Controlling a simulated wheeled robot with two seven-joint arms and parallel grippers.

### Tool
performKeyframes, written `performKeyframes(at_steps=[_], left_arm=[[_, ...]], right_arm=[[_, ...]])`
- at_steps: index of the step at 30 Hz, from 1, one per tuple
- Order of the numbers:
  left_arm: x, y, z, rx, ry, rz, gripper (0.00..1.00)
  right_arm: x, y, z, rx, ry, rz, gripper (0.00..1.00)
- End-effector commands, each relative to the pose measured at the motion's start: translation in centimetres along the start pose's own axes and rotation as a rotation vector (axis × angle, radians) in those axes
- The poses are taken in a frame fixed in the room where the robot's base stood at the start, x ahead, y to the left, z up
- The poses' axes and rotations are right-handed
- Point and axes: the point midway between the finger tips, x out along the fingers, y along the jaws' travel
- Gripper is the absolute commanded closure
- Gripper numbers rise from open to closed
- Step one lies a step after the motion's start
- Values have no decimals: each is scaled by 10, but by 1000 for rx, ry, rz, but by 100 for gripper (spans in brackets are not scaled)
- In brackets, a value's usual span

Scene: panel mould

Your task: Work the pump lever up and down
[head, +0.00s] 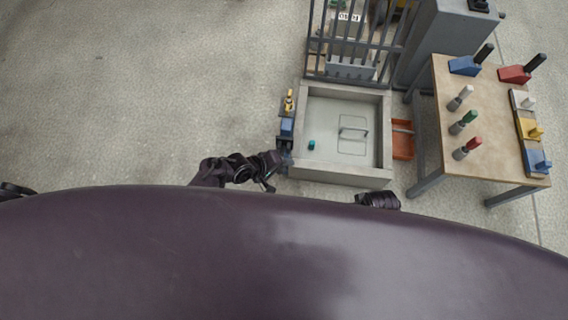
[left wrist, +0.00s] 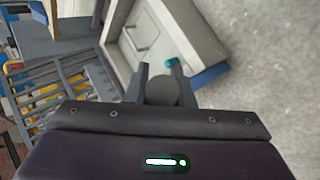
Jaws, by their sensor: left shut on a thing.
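The pump (head: 287,127), a small blue and dark unit, stands against the left wall of the grey mould box. My left gripper (head: 284,158) is at its near end, by the box's front left corner. In the left wrist view the two fingers (left wrist: 162,74) are shut on a dark rounded piece (left wrist: 161,92), which looks like the grip of the pump lever. The rest of the lever is mostly hidden by the gripper, so its angle cannot be told. Only a dark part of my right arm shows, at the box's front right; its gripper is out of sight.
The mould box (head: 340,175) holds a pale panel with a handle (head: 353,134) and a small teal cylinder (head: 311,145). A barred grid (head: 357,50) stands behind. An orange tray (head: 403,140) and a wooden table (head: 480,125) with tools are right. Floor at left is clear.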

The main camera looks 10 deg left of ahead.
Motion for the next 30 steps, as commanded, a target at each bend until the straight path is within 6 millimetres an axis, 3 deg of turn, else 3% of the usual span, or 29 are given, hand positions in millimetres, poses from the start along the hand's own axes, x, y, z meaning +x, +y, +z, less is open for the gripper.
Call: performKeyframes(at_steps=[12,13,18,30], left_arm=[[0,6,-2,0,0,7,100],[0,6,-2,0,0,7,77],[0,4,-2,-1,0,5,57],[-7,2,0,-2,-2,0,57]], right_arm=[[2,0,1,1,0,0,100],[2,0,1,1,0,0,100],[2,0,1,1,0,0,100],[3,1,0,3,9,1,100]])
